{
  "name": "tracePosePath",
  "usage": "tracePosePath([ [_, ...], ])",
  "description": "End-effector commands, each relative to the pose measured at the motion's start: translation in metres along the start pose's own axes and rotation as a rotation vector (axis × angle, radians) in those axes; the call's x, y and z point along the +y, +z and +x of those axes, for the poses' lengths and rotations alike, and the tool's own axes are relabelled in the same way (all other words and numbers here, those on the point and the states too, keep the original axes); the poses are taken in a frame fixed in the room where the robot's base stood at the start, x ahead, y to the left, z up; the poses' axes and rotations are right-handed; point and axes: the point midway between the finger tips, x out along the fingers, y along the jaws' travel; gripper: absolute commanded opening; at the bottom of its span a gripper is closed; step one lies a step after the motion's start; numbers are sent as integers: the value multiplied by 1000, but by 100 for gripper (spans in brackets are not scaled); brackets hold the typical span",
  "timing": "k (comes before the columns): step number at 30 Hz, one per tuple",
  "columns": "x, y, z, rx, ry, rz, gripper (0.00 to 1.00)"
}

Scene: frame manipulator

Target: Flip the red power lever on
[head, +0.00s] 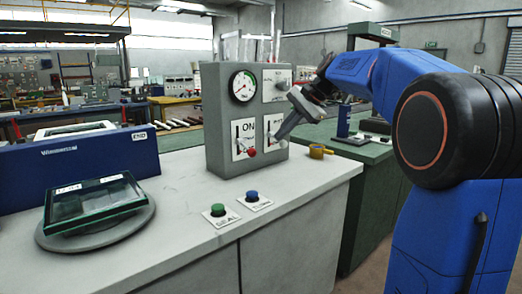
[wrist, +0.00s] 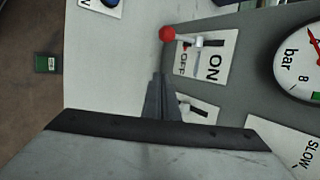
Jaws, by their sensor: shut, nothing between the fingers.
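The red power lever (head: 251,152) is on the lower left plate of a grey control box (head: 222,130). In the wrist view, its red ball (wrist: 167,34) is at the OFF end of the ON/OFF plate (wrist: 214,62), away from the word ON. My gripper (head: 278,137) is shut and empty, in front of the box's lower right plate, to the right of the red lever. In the wrist view my closed fingertips (wrist: 158,77) are apart from the red ball and partly cover the neighbouring plate (wrist: 198,110).
The box carries a pressure gauge (head: 243,86) and an upper right plate (head: 276,84). A green button (head: 217,210) and a blue button (head: 252,195) sit on the counter in front. Yellow tape (head: 317,151) lies to the right. A glass case (head: 95,205) stands left on a round base.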

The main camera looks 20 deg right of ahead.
Motion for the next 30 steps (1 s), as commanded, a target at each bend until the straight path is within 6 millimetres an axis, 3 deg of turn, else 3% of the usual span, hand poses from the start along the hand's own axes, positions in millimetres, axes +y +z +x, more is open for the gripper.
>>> tracePosePath([
  [16,-2,-2,6,-4,-2,8,0],
  [30,-2,-2,80,-5,-1,7,0],
])
